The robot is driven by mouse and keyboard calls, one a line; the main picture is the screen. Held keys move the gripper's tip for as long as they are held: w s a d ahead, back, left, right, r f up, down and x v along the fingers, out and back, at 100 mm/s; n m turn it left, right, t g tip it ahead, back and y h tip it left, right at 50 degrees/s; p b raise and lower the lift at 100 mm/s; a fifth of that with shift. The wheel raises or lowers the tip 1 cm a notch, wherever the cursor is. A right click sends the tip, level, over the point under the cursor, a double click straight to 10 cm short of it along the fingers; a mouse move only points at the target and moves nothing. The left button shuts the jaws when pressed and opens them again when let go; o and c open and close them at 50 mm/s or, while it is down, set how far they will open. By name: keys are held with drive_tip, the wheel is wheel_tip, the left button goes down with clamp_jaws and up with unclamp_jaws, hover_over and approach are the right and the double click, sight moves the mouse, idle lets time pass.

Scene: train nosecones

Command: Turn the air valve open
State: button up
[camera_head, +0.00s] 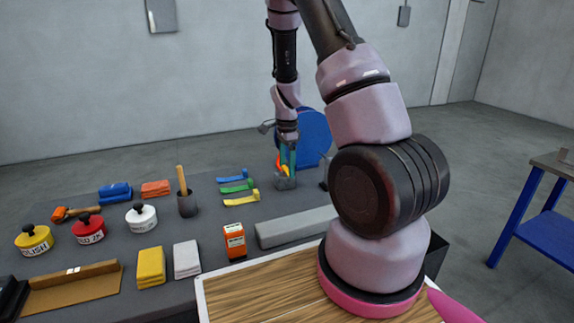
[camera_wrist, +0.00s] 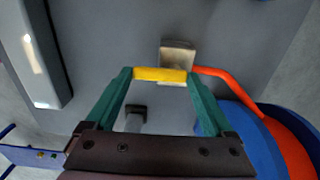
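The air valve shows in the wrist view as a yellow handle (camera_wrist: 160,74) in front of a grey metal block (camera_wrist: 178,55). In the head view the valve's metal block (camera_head: 285,183) stands at the far end of the dark table. My gripper (camera_head: 286,166) points down over it. In the wrist view its green fingers (camera_wrist: 159,75) sit at both ends of the yellow handle, with no gap visible at either side. The handle lies crosswise between the fingertips. Its underside and the fingers' contact faces are hidden.
An orange-red hose (camera_wrist: 240,85) runs from the block to a blue reel (camera_head: 313,137) close beside my gripper. A long grey bar (camera_head: 296,227) lies nearer me.

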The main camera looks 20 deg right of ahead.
drive_tip(key=c, duration=0.5)
drive_tip(key=shift+d, duration=0.1)
drive_tip(key=n, duration=0.4)
drive_tip(key=shift+w+d, duration=0.1)
drive_tip(key=shift+d, duration=0.25)
drive_tip(key=n, duration=0.3)
drive_tip(key=shift+w+d+n, duration=0.2)
drive_tip(key=shift+d+n, duration=0.05)
drive_tip(key=shift+n, duration=0.05)
drive_tip(key=n, duration=0.5)
drive_tip(key=shift+w+d, duration=0.35)
drive_tip(key=shift+w, duration=0.05)
drive_tip(key=n, duration=0.2)
drive_tip(key=w+n, duration=0.1)
drive_tip(key=n, duration=0.2)
drive_tip(key=shift+n, duration=0.3)
